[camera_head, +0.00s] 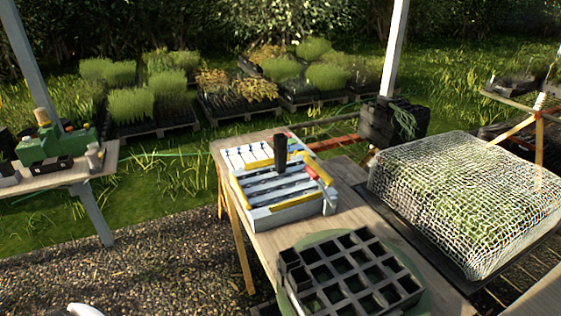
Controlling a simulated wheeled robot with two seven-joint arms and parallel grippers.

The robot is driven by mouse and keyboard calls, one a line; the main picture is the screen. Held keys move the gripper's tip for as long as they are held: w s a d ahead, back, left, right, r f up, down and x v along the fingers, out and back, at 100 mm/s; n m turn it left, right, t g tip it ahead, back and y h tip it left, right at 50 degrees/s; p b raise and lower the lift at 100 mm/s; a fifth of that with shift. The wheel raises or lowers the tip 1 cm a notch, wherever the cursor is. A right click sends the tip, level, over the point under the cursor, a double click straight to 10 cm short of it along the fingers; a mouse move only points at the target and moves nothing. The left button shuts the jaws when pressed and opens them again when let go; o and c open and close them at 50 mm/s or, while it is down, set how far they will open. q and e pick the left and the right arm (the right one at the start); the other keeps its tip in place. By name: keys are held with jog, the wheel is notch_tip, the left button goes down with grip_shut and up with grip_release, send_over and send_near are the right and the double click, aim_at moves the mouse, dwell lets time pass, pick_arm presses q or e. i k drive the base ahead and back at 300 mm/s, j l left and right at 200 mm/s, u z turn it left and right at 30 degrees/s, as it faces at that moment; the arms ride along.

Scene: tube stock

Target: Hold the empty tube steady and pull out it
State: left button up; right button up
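A black crate of square cells (402,300) sits on the near part of the wooden table, on a round green base. Most cells look dark and open. At its left corner, a dark square tube (292,268) appears to stand a little above the others; I cannot tell whether it is empty. No gripper shows in this view. A small white rounded shape is cut off at the bottom left edge, and I cannot tell what part it is.
A grey and yellow slatted rack (285,212) with an upright black piece (280,150) stands behind the crate. A netted plant tray (460,200) is at right. A side bench (60,178) holds a green machine (55,142). Bare wood (345,205) shows right of the rack.

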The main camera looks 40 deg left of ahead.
aim_at(280, 148)
jog(key=i+j+z, duration=0.1)
jog(key=j, duration=0.35)
jog(key=i+j, duration=0.2)
jog(key=j, duration=0.2)
jog(key=i+j+z, duration=0.15)
jog(key=j, duration=0.3)
jog(key=i+j+z, duration=0.1)
jog(key=j, duration=0.35)
jog(key=i+j, duration=0.1)
jog(key=j, duration=0.35)
jog(key=i+j+z, duration=0.15)
jog(key=j, duration=0.3)
jog(key=k, duration=0.05)
